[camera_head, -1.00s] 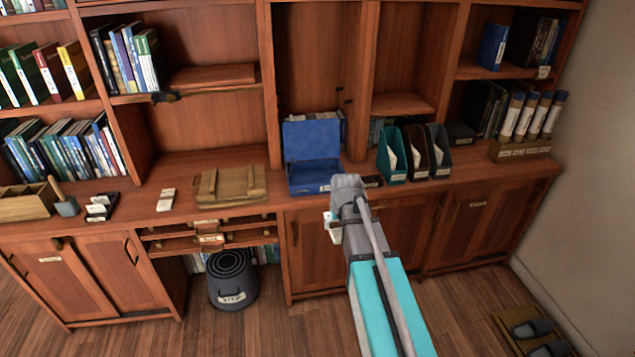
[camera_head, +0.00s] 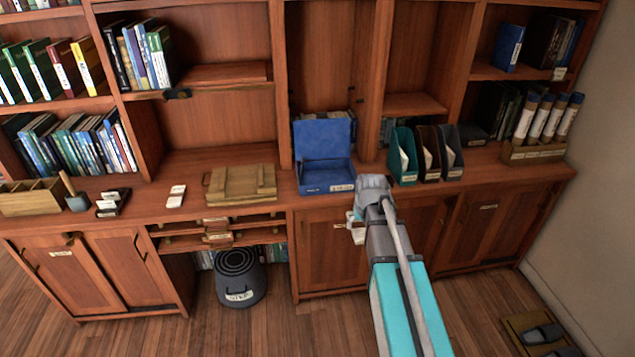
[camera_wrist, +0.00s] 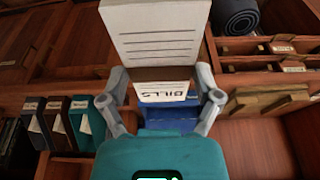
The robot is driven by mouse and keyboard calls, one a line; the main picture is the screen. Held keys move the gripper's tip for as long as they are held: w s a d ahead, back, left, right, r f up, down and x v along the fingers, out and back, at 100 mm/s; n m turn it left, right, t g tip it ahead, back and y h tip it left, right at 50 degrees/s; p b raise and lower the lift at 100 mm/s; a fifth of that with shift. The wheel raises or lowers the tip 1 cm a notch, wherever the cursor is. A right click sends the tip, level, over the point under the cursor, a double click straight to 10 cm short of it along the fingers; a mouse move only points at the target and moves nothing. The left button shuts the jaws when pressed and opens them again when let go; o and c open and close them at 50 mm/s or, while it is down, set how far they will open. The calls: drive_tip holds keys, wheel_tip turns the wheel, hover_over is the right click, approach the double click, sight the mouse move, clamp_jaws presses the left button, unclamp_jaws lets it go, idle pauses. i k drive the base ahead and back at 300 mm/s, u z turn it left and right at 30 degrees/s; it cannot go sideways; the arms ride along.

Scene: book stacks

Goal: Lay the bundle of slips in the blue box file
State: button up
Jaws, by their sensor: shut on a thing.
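The blue box file (camera_head: 326,178) stands on the counter in the head view, its lid raised at the back and its inside facing up. Part of its blue shows beyond the fingers in the wrist view (camera_wrist: 183,128). My gripper (camera_wrist: 166,96) is shut on the bundle of slips (camera_wrist: 155,28), a pale stack with a brown band and the upside-down word BILLS. In the head view my gripper (camera_head: 356,216) is in front of the counter edge, just right of the box file, and a small part of the bundle (camera_head: 356,236) shows below it.
Three magazine files (camera_head: 404,158) stand right of the box file. A wooden crate (camera_head: 241,186) lies to its left, with small white cards (camera_head: 176,196) beyond. A dark bin (camera_head: 240,277) stands on the floor under open drawers (camera_head: 218,236). Shelves rise behind the counter.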

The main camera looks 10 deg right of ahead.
sight(320, 181)
drive_tip(key=z, duration=0.05)
drive_tip(key=i, duration=1)
drive_tip(key=u, duration=0.05)
